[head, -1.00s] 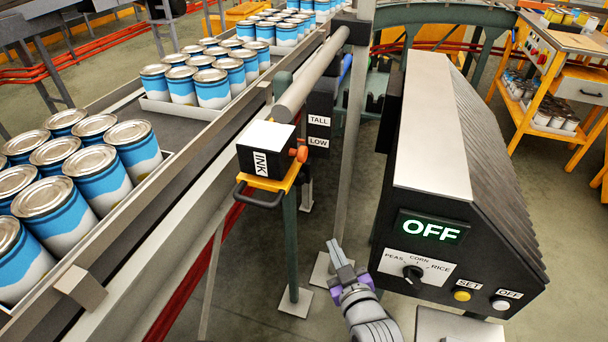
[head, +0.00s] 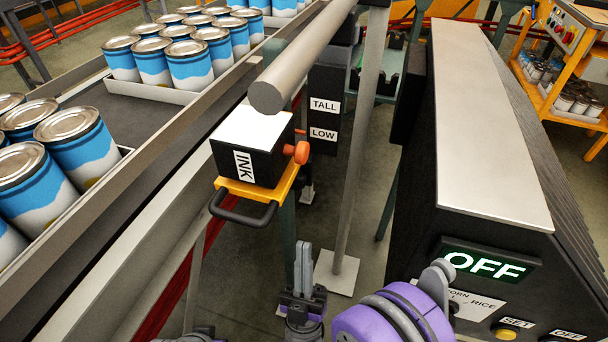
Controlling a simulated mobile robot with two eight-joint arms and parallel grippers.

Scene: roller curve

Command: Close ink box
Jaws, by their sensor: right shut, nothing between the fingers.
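The ink box (head: 246,150) is a black box with a white top and an "INK" label on its front. It sits on a yellow tray (head: 259,190) with a black handle (head: 242,214), on a post beside the conveyor. An orange knob (head: 297,152) sticks out on its right side. My right gripper (head: 302,262) is below and to the right of the box, pointing up in the picture, its fingers together and empty. It is apart from the box and handle. My left gripper is not in view.
A conveyor (head: 150,235) with trays of blue and white cans runs along the left. A grey roller (head: 300,62) hangs just above and behind the box. A thin upright pole (head: 362,140) and a black machine (head: 492,235) reading "OFF" stand to the right.

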